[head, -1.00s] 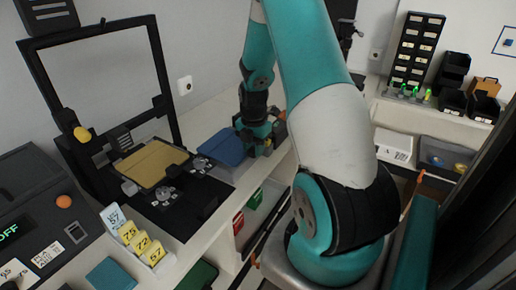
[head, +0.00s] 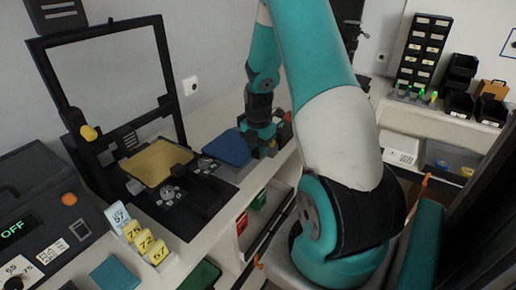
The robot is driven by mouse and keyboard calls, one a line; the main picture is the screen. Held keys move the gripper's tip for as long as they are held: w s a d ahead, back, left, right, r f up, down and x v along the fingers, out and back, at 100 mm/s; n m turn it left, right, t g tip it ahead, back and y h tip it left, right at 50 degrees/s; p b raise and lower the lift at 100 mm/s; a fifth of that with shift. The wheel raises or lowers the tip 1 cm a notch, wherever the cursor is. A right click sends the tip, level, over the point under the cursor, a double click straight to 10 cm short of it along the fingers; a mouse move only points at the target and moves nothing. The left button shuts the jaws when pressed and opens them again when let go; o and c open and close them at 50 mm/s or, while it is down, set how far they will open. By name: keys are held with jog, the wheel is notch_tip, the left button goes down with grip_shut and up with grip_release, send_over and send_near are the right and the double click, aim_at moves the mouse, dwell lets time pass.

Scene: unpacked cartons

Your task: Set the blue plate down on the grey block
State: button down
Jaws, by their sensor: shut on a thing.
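The blue plate (head: 229,147) is a flat, dark blue square panel lying roughly level over the white bench, right of the black framed machine. My gripper (head: 258,146) is at the plate's right edge and shut on it. Its fingertips are small and partly hidden in this view. I cannot tell whether the plate rests on anything or hangs just above the bench.
The black framed machine (head: 112,105) with a yellow plate (head: 157,162) stands left of the blue plate. A small orange item (head: 288,117) is close behind my gripper. Numbered yellow cards (head: 145,242) stand at the front.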

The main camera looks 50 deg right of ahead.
jog(key=shift+f+b, duration=0.5)
jog(key=shift+f, duration=0.35)
jog(key=c, duration=0.7)
grip_release()
jog(key=shift+c, duration=0.2)
jog(key=shift+r+p, duration=1.4)
jog(key=shift+r, duration=0.25)
notch_tip(320, 180, up, 17)
jog(key=b, duration=0.2)
jog(key=shift+r, duration=0.2)
